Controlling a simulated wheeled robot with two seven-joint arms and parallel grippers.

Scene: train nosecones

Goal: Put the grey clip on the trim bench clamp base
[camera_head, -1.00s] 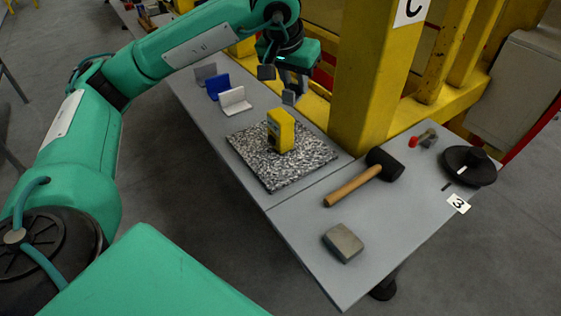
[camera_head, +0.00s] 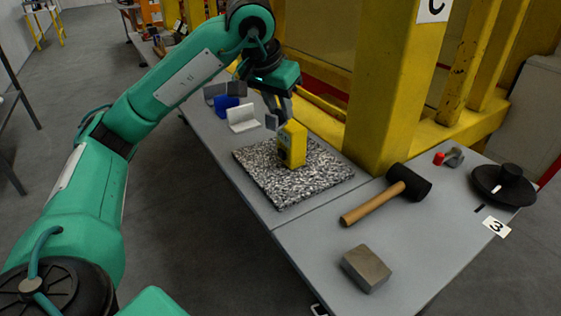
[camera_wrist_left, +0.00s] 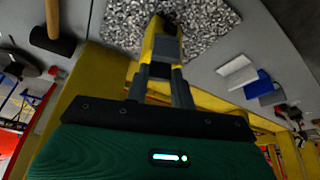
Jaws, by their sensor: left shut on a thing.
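A grey L-shaped clip (camera_head: 213,91) stands at the far left of the bench, behind a blue one (camera_head: 228,105) and a white one (camera_head: 242,119). It also shows at the right in the left wrist view (camera_wrist_left: 272,98). My left gripper (camera_head: 282,121) reaches down over the speckled mat and is shut on the upper part of a yellow block (camera_head: 292,148). The left wrist view shows its fingers (camera_wrist_left: 161,85) on either side of the block (camera_wrist_left: 158,42). The block stands upright on the mat. I cannot pick out the clamp base for sure. My right gripper is out of view.
The speckled mat (camera_head: 325,172) lies on the grey bench. To its right lie a mallet (camera_head: 372,204), a grey-brown block (camera_head: 366,268), a black round dish (camera_head: 502,188) and small red and grey parts (camera_head: 450,157). A yellow post (camera_head: 395,90) rises behind the bench.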

